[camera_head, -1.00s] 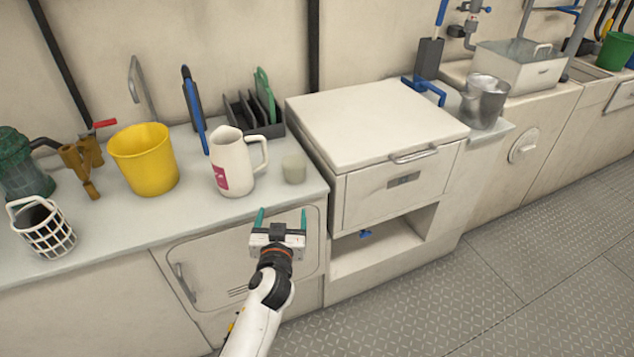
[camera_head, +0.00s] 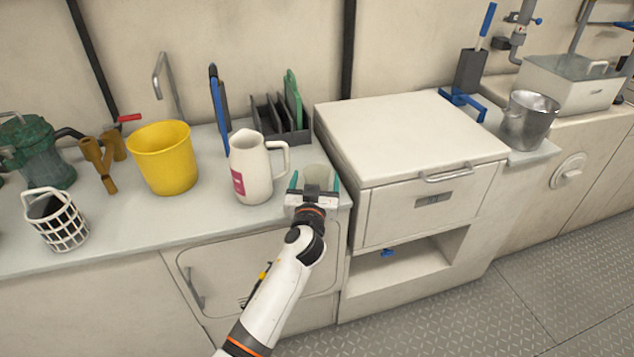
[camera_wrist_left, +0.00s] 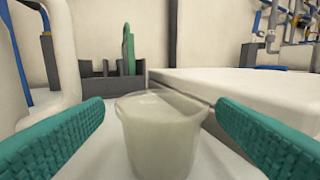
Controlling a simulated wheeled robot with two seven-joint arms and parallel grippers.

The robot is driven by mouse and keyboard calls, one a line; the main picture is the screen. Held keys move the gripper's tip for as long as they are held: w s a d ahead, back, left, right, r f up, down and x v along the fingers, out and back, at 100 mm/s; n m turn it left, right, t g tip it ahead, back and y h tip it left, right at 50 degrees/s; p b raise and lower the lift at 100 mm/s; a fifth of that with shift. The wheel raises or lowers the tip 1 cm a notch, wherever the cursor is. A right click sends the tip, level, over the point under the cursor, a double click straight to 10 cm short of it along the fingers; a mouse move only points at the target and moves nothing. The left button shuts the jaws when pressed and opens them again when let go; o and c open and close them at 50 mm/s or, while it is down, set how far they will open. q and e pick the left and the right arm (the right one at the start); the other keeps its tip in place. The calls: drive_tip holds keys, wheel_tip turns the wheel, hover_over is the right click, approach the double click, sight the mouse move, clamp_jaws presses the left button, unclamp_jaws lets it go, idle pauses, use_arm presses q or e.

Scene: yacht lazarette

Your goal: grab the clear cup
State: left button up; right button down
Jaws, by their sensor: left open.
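The clear cup (camera_head: 317,178) stands upright on the pale counter, just right of the white pitcher. In the left wrist view the cup (camera_wrist_left: 161,133) is translucent and sits centred between the two teal fingers. My left gripper (camera_head: 314,183) is open, with one finger on each side of the cup and a visible gap to each in the wrist view (camera_wrist_left: 160,125). In the head view the gripper hides the lower part of the cup. My right gripper is not in view.
The white pitcher (camera_head: 251,170) stands close left of the cup. A dark rack (camera_head: 280,122) is behind it. The raised white box (camera_head: 410,140) borders it on the right. A yellow bucket (camera_head: 163,160) and a white basket (camera_head: 58,222) stand farther left on the counter (camera_head: 120,232).

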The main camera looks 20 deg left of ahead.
sight(318, 167)
use_arm(q)
drive_tip(key=x, duration=0.4)
drive_tip(key=shift+w, duration=0.3)
drive_tip(key=c, duration=1)
drive_tip(key=shift+r, duration=0.1)
drive_tip(key=shift+c, duration=0.2)
